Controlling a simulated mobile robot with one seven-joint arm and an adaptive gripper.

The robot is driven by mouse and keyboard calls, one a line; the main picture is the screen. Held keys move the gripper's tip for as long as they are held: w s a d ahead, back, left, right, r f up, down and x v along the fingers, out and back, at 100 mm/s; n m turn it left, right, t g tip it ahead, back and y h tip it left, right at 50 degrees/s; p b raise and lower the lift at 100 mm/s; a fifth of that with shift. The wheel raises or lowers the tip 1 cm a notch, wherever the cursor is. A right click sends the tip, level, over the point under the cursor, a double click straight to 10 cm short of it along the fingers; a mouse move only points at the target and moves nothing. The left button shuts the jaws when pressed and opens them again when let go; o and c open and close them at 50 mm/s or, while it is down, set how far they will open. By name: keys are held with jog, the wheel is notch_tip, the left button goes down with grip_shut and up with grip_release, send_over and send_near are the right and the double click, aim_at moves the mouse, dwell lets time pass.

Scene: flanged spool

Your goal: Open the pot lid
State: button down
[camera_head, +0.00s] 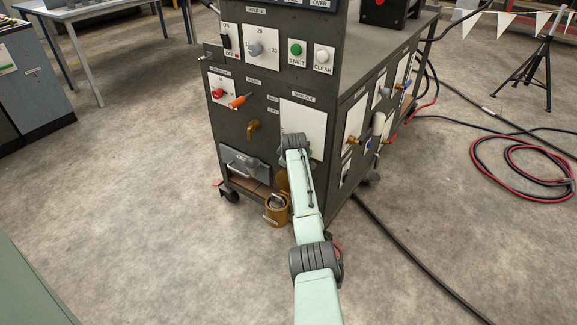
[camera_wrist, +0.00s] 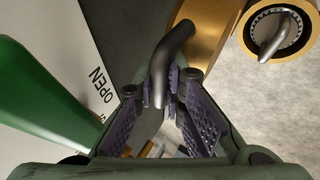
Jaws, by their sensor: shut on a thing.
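The brass-coloured pot (camera_head: 277,212) stands low at the front corner of the dark machine in the head view. Its round rim also shows at the top right of the wrist view (camera_wrist: 248,35), with a dark interior and a grey curved piece in it. A brass lid (camera_wrist: 212,28) is beside the pot's opening and appears raised; part of it shows behind the pot in the head view (camera_head: 283,181). My gripper (camera_wrist: 168,85) is shut on the dark, bent lid handle (camera_wrist: 174,45). In the head view my arm hides the gripper.
The dark wheeled machine (camera_head: 262,95) has knobs, switches and a brass tap (camera_head: 253,126) on its front. A green part (camera_wrist: 45,90) and a white panel marked OPEN (camera_wrist: 85,75) are close left of my gripper.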

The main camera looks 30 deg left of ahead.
jog(key=shift+a+r, duration=0.1)
jog(key=shift+a, duration=0.05)
jog(key=c, duration=1.7)
grip_release()
jog(key=shift+o, duration=0.2)
jog(key=shift+r, duration=0.1)
